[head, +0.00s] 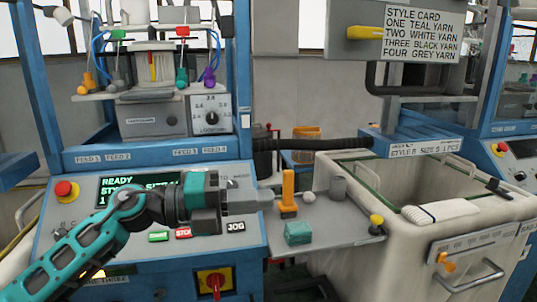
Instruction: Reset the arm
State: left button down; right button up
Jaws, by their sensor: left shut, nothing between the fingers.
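My left gripper (266,197) reaches in from the left on its teal arm. It is shut and empty, with its fingers pointing right. It is in front of the blue machine's control panel (90,240) and hides part of the display (122,190) that reads READY. The fingertips end just left of an upright orange piece (288,190) on a grey side shelf (345,228). I cannot tell whether they touch it. My right gripper is not in view.
A style card (424,34) hangs above.

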pick_arm(q)
jog(key=s+a+f+n+t+y, duration=0.1)
jog(key=a+f+n+t+y, duration=0.3)
jog(key=f+n+t, duration=0.65)
jog(key=s+a+f+n+t+y, duration=0.1)
jog(key=a+f+n+t+y, duration=0.55)
jog(key=n, duration=0.85)
jog(key=s+a+f+n+g+y, duration=0.2)
jog(key=s+f+n+g, duration=0.2)
jog(key=s+f, duration=0.4)
jog(key=s+a+f+n+g+y, duration=0.3)
jog(key=s+f+n+g, duration=0.2)
jog(key=f, duration=0.8)
jog(key=s, duration=0.3)
jog(key=shift+s+f, duration=0.35)
jog(key=c, duration=1.8)
grip_release()
jog(key=shift+a, duration=0.1)
jog(key=shift+c, duration=0.2)
